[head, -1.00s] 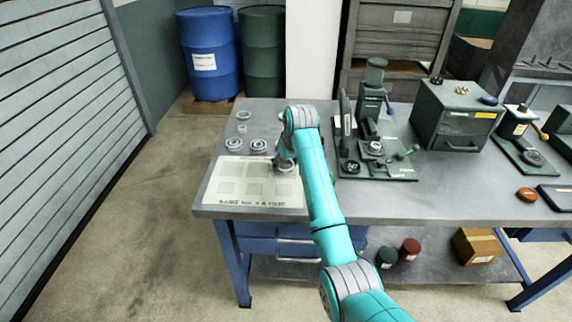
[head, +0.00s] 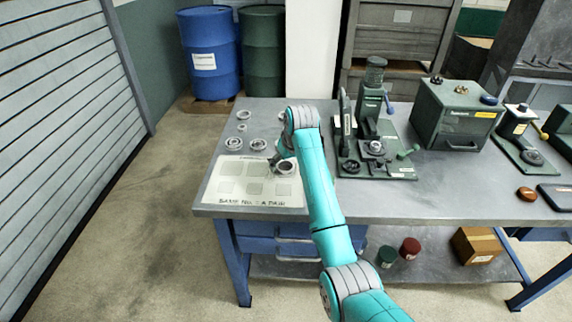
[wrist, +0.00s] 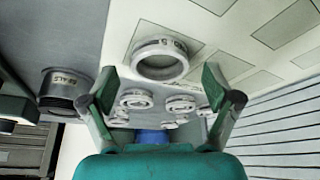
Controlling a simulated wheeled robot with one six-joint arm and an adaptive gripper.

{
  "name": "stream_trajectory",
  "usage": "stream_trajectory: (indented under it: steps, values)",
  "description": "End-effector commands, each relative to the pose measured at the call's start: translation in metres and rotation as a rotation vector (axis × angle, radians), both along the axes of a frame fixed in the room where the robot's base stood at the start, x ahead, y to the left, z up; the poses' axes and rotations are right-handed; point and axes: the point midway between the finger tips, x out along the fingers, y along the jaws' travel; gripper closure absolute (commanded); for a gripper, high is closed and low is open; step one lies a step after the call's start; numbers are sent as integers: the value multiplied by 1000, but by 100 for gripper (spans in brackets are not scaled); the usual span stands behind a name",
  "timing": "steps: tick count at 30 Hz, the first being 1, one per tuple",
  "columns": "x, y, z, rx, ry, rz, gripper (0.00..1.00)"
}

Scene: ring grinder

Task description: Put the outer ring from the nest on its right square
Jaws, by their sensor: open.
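A pale metal outer ring (head: 285,168) lies flat on the upper right part of the white mat (head: 212,188), which has grey squares. In the wrist view the ring (wrist: 160,62) has a dark mark on its rim, and I cannot tell which square lies under it. My gripper (head: 280,158) is just above and left of the ring in the head view. In the wrist view my gripper (wrist: 158,88) is open, its fingers apart and empty, with the ring showing beyond them. The green machine with the nest (head: 375,148) stands to the right.
Several other rings (head: 258,144) lie on the bench behind the mat; they also show in the wrist view (wrist: 135,100). A green cabinet (head: 455,115) stands farther right.

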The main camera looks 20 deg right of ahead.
Motion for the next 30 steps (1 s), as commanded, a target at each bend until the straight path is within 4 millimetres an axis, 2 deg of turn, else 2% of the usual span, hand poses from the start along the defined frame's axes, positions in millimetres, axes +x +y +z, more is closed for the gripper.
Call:
stream_trajectory:
  steps: [9,15,21,30]
  values:
    - [-22,-5,57,0,-5,0,11]
    - [-35,-7,87,0,-3,0,11]
    - [-41,-8,102,0,-1,-1,11]
    - [-42,-8,104,0,-1,0,11]
